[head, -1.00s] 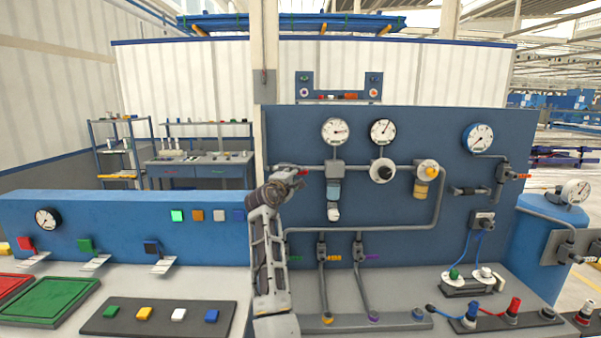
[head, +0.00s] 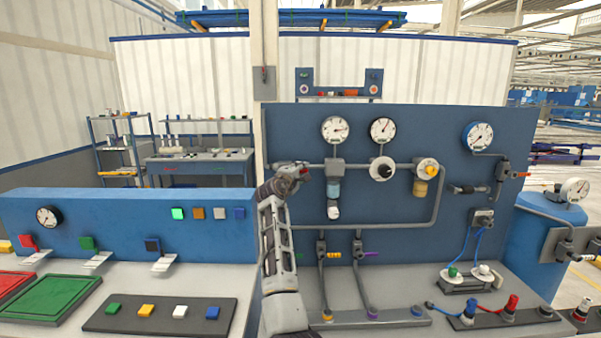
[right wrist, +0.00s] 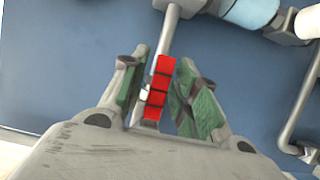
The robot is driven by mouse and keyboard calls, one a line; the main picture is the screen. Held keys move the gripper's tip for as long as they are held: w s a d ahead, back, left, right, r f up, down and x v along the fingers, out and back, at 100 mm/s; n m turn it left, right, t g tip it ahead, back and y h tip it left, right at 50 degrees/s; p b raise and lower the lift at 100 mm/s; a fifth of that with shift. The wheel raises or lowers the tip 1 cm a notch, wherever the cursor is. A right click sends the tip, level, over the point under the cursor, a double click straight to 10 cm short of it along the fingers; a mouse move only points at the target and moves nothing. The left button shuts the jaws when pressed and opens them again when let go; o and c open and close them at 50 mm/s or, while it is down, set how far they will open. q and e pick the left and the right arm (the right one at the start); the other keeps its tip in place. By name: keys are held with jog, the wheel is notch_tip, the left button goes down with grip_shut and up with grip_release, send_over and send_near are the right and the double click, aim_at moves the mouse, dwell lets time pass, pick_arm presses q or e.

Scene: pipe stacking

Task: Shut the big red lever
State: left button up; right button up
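The big red lever (right wrist: 158,85) shows in the right wrist view as a ribbed red handle, lined up with the grey pipe (right wrist: 168,35) behind it. In the head view only a small red bit of the lever (head: 304,172) shows at the left end of the upper pipe. My right gripper (head: 298,170) is at the lever and hides most of it. In the right wrist view my right gripper (right wrist: 158,82) is open, with one green-padded finger on each side of the red handle. The right finger is very close to it; contact is unclear. My left gripper is out of view.
The blue panel (head: 290,130) behind the lever carries gauges, pipes and valves. A small yellow lever (head: 334,254) and a purple lever (head: 370,253) sit lower down. A blue console (head: 120,210) stands left of my right arm.

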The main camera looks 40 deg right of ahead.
grip_shut()
